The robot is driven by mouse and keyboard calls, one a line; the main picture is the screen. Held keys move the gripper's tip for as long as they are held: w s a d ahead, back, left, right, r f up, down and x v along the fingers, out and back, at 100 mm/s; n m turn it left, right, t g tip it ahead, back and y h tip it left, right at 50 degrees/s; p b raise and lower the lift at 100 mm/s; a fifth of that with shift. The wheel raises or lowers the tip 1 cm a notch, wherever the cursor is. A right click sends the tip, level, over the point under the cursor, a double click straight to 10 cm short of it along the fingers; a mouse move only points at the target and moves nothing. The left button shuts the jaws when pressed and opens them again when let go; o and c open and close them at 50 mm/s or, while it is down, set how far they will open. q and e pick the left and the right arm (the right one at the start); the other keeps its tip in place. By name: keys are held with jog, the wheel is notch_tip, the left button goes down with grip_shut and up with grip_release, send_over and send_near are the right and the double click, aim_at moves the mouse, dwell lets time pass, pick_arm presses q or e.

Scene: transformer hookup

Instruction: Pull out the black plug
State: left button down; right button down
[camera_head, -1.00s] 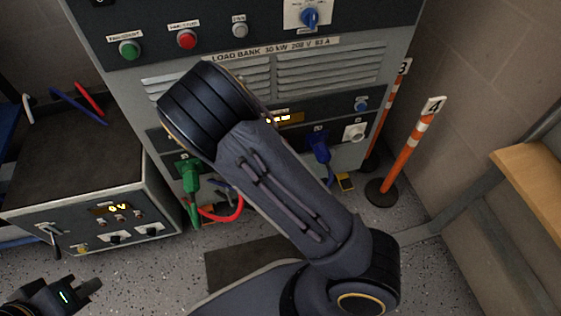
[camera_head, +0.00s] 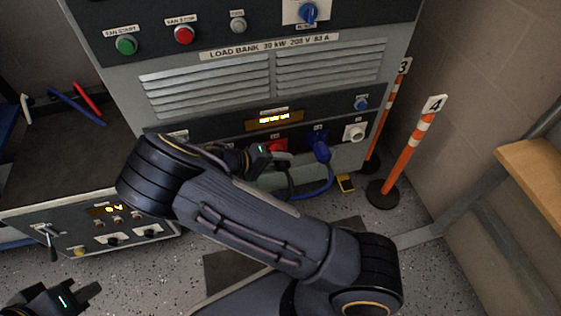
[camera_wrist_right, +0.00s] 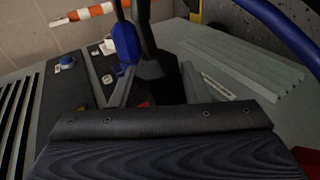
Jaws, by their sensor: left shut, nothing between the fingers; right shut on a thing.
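The black plug (camera_wrist_right: 158,78) sits between the two fingers of my right gripper (camera_wrist_right: 157,88) in the right wrist view, its black cable running up out of the picture. In the head view my right gripper (camera_head: 276,158) is at the lower panel of the load bank, just below a red socket (camera_head: 278,145). The plug (camera_head: 286,162) is small and partly hidden there, and I cannot tell how far it sits in the socket. My left gripper (camera_head: 90,291) is shut and empty at the lower left, far from the panel.
A blue plug (camera_head: 321,150) with its blue cable is close to the right of my right gripper; it also shows in the wrist view (camera_wrist_right: 124,42). A white socket (camera_head: 354,132) is further right. Orange posts (camera_head: 408,150) stand right of the load bank (camera_head: 210,95). My right arm hides the green plug's place.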

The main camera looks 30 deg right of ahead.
jog(key=shift+s+a+f, duration=0.2)
jog(key=shift+s+f, duration=0.05)
jog(key=shift+f, duration=0.35)
jog(key=shift+s, duration=0.5)
jog(key=shift+s+a+p, duration=0.3)
jog(key=shift+s+p, duration=0.05)
jog(key=shift+s, duration=0.55)
jog(key=shift+r, duration=0.2)
jog(key=shift+s+a+p, duration=0.15)
jog(key=shift+s+a, duration=0.05)
jog(key=shift+s, duration=0.6)
jog(key=shift+s+a+p, duration=0.15)
jog(key=shift+s+p, duration=0.05)
jog(key=shift+s, duration=0.55)
jog(key=shift+s+a+p, duration=0.15)
jog(key=shift+s+a, duration=0.05)
jog(key=shift+s, duration=0.6)
